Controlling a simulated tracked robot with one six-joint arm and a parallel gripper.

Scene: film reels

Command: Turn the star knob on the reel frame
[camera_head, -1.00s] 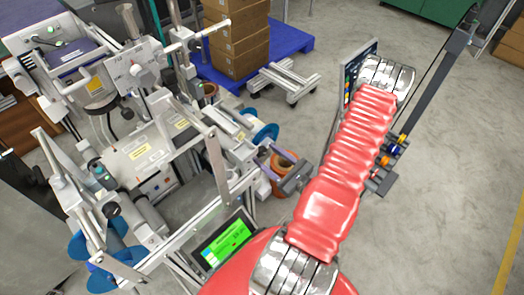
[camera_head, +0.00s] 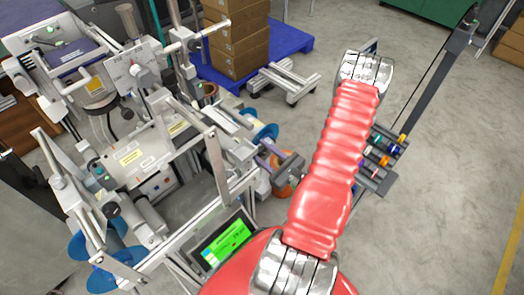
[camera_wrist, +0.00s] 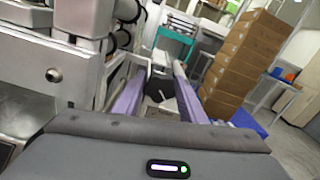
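The reel frame (camera_head: 217,168) is a silver metal machine on the left of the head view, with blue reel discs (camera_head: 264,131) beside my gripper. In the head view, my gripper (camera_head: 264,148) reaches left to the machine's right side. In the wrist view, its two purple fingers (camera_wrist: 158,72) are apart. A dark, knob-like part (camera_wrist: 157,86) shows between them, in line with the gap; it may be the star knob. I cannot tell whether the fingers touch it. In the head view, I cannot make out the star knob.
A green-lit screen (camera_head: 225,239) stands at the machine's near edge. More blue discs (camera_head: 93,262) are at the lower left. An orange round object (camera_head: 283,187) is below my gripper. Brown boxes (camera_head: 236,42) stand on a blue pallet (camera_head: 288,38). The floor at right is mostly clear.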

